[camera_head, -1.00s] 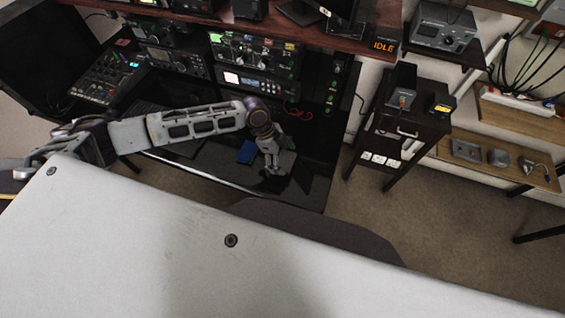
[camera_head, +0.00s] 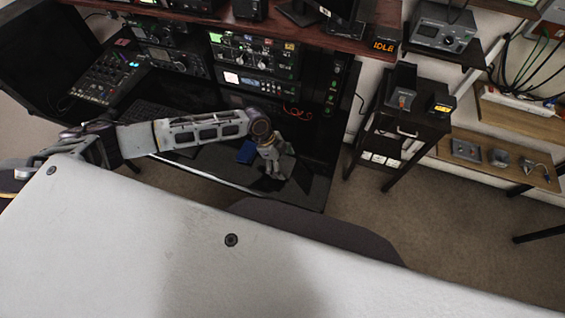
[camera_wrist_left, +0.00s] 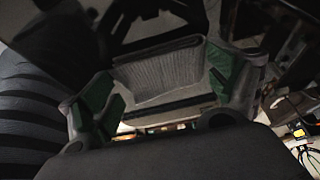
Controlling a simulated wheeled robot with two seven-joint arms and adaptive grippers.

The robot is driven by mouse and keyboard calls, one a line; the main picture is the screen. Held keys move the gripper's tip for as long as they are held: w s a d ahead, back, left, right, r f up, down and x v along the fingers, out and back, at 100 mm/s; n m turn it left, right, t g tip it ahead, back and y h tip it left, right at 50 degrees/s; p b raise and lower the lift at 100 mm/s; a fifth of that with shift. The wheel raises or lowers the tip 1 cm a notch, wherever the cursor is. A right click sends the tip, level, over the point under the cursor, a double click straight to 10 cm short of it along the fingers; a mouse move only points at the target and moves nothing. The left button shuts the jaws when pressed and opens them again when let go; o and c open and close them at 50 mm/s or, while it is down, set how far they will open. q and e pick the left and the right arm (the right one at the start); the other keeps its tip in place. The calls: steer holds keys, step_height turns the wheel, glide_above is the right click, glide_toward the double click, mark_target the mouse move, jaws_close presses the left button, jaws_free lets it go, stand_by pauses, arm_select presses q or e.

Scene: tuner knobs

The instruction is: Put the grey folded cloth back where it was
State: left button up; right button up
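The grey folded cloth (camera_head: 285,167) is at the black glossy desk near its front right part. In the left wrist view the cloth (camera_wrist_left: 160,70) has a ribbed face and a folded edge, and lies between my two fingers. My left gripper (camera_head: 270,168) points down right beside the cloth and partly covers it. In the wrist view its green-padded fingers (camera_wrist_left: 160,88) stand apart, one at each side of the cloth. I cannot tell whether they press on it. My right gripper is not in view.
A blue object (camera_head: 246,152) lies on the desk (camera_head: 310,185) just left of my left gripper. Rack devices with knobs (camera_head: 255,50) stand behind, and red cables (camera_head: 297,111) lie farther back. A dark cart (camera_head: 405,130) stands to the right. The desk's front right corner is clear.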

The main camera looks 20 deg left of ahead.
arm_select(q)
steer(key=shift+o, duration=0.8)
steer(key=shift+r, duration=0.1)
steer(key=v, duration=1.2)
stand_by(1.4)
